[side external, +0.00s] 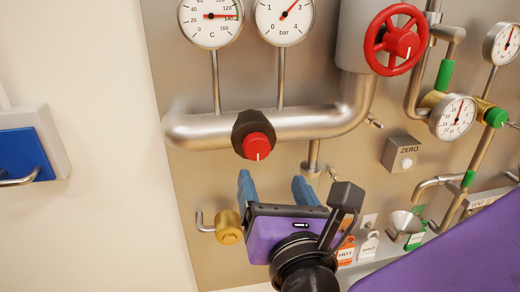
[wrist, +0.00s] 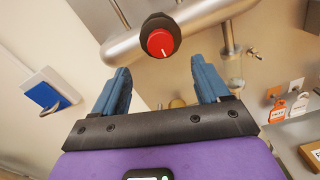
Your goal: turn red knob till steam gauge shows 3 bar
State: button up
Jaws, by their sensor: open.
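The red knob (side external: 257,146) has a black collar and sits on the bent steel pipe; its white mark points down. In the wrist view the red knob (wrist: 161,43) is just beyond the fingertips, its mark pointing down and slightly right. My gripper (side external: 271,181) is open and empty below the knob, its blue fingers apart and not touching it. In the wrist view my gripper (wrist: 160,68) has the knob roughly centred beyond the gap. The bar gauge (side external: 284,16) stands above the pipe, its top cut off; its red needle points up and right, exact reading unclear.
A C gauge (side external: 211,18) is left of the bar gauge. A red handwheel (side external: 396,40) is at upper right. A brass fitting (side external: 229,228) is left of my gripper. A ZERO button box (side external: 404,154) and tags (side external: 368,245) lie right. Bare panel surrounds the knob's left.

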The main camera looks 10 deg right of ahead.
aim_at(260, 148)
jog(key=w, duration=1)
jog(key=shift+w, duration=0.25)
jog(key=c, duration=1)
jog(key=shift+d+m, duration=0.1)
jog(key=shift+m, duration=2.2)
jog(key=shift+c, duration=0.2)
jog(key=o, duration=1)
jog(key=shift+o, duration=0.2)
jog(key=shift+s, duration=0.15)
jog(key=s, duration=1.7)
jog(key=shift+s, duration=0.15)
